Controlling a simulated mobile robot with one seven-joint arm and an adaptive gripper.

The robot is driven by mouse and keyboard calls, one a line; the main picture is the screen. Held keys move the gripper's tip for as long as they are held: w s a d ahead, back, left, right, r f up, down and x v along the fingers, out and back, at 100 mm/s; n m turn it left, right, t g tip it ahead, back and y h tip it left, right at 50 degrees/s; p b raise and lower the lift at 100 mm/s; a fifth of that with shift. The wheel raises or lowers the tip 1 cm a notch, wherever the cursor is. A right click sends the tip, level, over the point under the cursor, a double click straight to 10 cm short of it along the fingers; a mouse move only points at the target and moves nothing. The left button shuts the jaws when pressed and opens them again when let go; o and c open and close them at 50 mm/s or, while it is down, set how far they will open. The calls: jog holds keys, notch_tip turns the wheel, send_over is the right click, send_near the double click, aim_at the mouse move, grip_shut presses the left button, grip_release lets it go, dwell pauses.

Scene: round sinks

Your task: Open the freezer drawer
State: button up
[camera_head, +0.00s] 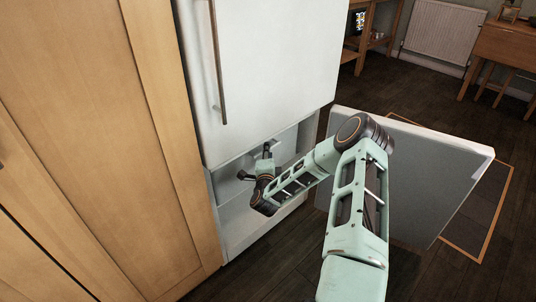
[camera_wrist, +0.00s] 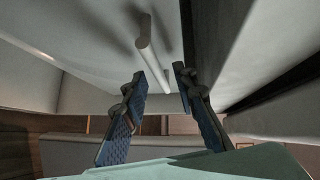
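The white fridge-freezer has its lower freezer door (camera_head: 425,165) swung wide open to the right. The freezer compartment (camera_head: 240,225) behind it is exposed. My gripper (camera_head: 255,162) reaches into the upper part of this compartment. In the wrist view my gripper (camera_wrist: 160,73) has its two blue-padded fingers spread apart. A pale round bar (camera_wrist: 146,45), which looks like a handle, runs up from between the fingers past their tips. I cannot tell whether the fingers touch it. The drawer front is partly hidden by my gripper and arm.
The upper fridge door (camera_head: 270,65) is shut, with a long vertical handle (camera_head: 217,65). Wooden cabinets (camera_head: 100,120) stand close on the left. The open freezer door is close beside my arm. Dark floor (camera_head: 430,85) lies clear beyond it, towards a radiator (camera_head: 440,32).

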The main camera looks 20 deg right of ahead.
grip_shut()
jog(key=shift+s, duration=0.1)
dwell(0.3)
